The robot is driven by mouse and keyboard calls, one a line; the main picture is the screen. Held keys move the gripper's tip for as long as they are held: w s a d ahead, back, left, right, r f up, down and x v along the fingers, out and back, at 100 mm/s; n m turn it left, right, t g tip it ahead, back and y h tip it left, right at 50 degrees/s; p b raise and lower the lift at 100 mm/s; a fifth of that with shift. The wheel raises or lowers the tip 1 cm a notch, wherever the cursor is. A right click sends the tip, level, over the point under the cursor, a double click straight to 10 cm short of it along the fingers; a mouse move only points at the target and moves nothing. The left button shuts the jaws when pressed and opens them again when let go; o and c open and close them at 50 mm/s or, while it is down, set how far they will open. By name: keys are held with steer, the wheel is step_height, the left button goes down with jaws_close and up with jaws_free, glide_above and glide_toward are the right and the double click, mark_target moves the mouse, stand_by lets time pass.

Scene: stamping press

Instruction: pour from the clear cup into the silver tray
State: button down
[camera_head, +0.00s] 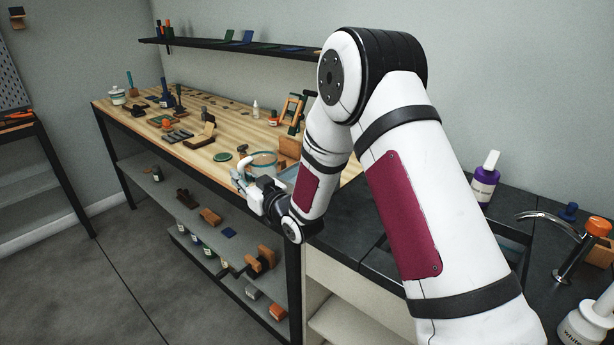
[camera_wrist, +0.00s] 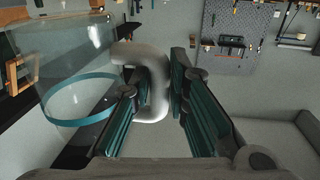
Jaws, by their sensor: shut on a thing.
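The clear cup (camera_wrist: 75,75) fills the left of the wrist view, with a teal ring near its lower end and a thick pale handle. My gripper (camera_wrist: 162,88) is shut on that handle, its teal-padded fingers on either side. In the head view the cup (camera_head: 263,163) is at the workbench's front edge, with my gripper (camera_head: 247,187) at its left. It looks roughly upright, but its exact tilt and contents are hard to tell. A pale grey-blue surface beside the cup, partly behind my arm, may be the silver tray (camera_head: 289,173).
The wooden workbench (camera_head: 200,128) carries several tools, blocks and bottles. A green disc (camera_head: 221,157) lies left of the cup. A wooden stand (camera_head: 292,112) is behind it. Shelves with items are below the bench. A black counter with a purple bottle (camera_head: 485,182) is at right.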

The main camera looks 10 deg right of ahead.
mark_target(241, 164)
steer(key=shift+r, duration=0.15)
steer(key=shift+r+p, duration=1)
steer(key=shift+r, duration=1.45)
steer(key=shift+f, duration=0.1)
